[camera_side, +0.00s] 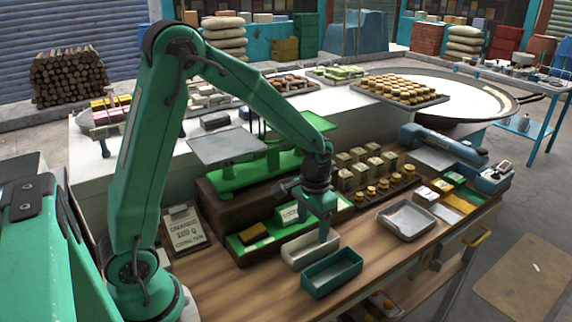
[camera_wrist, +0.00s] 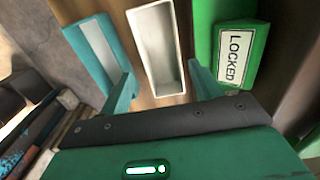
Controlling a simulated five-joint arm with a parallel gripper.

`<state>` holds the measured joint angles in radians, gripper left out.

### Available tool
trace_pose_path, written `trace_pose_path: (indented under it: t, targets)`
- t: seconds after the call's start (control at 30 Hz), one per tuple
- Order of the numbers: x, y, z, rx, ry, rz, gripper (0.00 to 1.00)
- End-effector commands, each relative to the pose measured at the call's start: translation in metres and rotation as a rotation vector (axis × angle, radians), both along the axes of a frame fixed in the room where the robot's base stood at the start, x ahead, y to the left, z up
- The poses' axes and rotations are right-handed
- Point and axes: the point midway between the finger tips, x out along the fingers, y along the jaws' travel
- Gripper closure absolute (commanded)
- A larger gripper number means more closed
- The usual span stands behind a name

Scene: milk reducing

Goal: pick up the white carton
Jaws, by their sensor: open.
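The white carton (camera_side: 298,257) is an open-topped, narrow box standing on the wooden bench, next to a teal tray (camera_side: 332,277). In the wrist view the white carton (camera_wrist: 157,45) lies lengthwise ahead of my gripper, its near end between the two fingers. My gripper (camera_side: 323,232) points down over the right part of the carton in the side view. In the wrist view my gripper (camera_wrist: 162,70) is open, with a teal finger on each side of the carton. I see gaps beside the carton; contact is not clear.
The teal tray (camera_wrist: 95,50) is close on the left in the wrist view. A green block labelled LOCKED (camera_wrist: 236,55) is close on the right. A green balance scale (camera_side: 255,165) stands behind. A grey metal tray (camera_side: 407,220) sits to the right.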

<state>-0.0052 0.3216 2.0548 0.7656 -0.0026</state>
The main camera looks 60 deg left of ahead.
Motion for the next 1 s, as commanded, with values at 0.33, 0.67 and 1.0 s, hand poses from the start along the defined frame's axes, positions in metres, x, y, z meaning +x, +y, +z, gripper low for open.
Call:
trace_pose_path:
  t: [0.33, 0.67, 1.0]
  targets:
    - [0.0, 0.002, -0.024, 0.0, 0.004, 0.0, 0.36]
    - [0.001, 0.002, -0.051, 0.0, 0.0, 0.0, 0.36]
    - [0.002, 0.002, -0.052, 0.0, -0.001, 0.0, 0.36]
